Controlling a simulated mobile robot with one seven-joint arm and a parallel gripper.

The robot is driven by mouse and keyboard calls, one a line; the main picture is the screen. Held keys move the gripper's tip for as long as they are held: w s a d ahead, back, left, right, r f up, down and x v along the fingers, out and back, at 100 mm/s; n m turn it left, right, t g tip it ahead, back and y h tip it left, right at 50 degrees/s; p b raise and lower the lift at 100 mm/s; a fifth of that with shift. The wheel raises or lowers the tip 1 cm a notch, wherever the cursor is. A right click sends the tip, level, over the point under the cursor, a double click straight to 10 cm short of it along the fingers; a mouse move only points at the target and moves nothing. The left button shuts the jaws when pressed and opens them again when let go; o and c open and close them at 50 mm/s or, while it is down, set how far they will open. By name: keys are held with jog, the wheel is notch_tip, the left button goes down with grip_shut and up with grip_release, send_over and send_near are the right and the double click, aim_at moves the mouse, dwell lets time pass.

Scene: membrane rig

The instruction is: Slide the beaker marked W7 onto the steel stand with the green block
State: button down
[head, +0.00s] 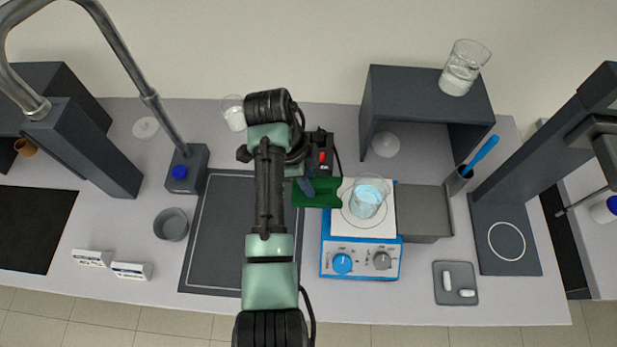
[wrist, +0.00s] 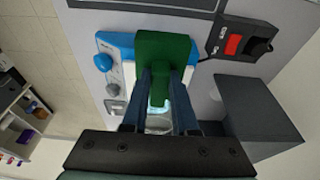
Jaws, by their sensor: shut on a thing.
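My gripper (head: 309,187) is shut on the green block (head: 325,193), just left of the hotplate. In the wrist view the block (wrist: 165,48) shows ahead of the fingers (wrist: 162,84), with its narrow part between them. A beaker (head: 368,197) with light blue liquid stands upright on the hotplate's white top (head: 349,222), right of the block; no W7 mark is legible. A small gap seems to lie between block and beaker, but contact is hard to judge. The steel stand (head: 420,212) is right of the hotplate, its top empty.
A switch box (head: 321,160) with a red switch sits behind the block. A dark shelf (head: 415,88) bears another beaker (head: 464,68) of clear liquid. A holder (head: 458,179) with a blue stick stands right of the stand. A dark mat (head: 222,235) lies left.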

aim_at(333, 192)
jog(key=shift+a+b+x, duration=0.2)
jog(key=shift+b+x, duration=0.4)
jog(key=shift+x, duration=0.15)
jog(key=shift+a+b+x, duration=0.15)
jog(key=shift+b+x, duration=0.45)
jog(key=shift+x, duration=0.1)
jog(key=shift+a+b+x, duration=0.2)
jog(key=shift+b+x, duration=0.4)
jog(key=shift+x, duration=0.15)
jog(key=shift+d, duration=0.4)
jog(key=shift+d, duration=0.25)
jog(key=shift+d+p, duration=0.6)
jog(key=shift+d, duration=1.25)
jog(key=shift+d, duration=0.1)
jog(key=shift+d, duration=2.4)
jog(key=shift+d, duration=0.1)
jog(key=shift+d, duration=2.35)
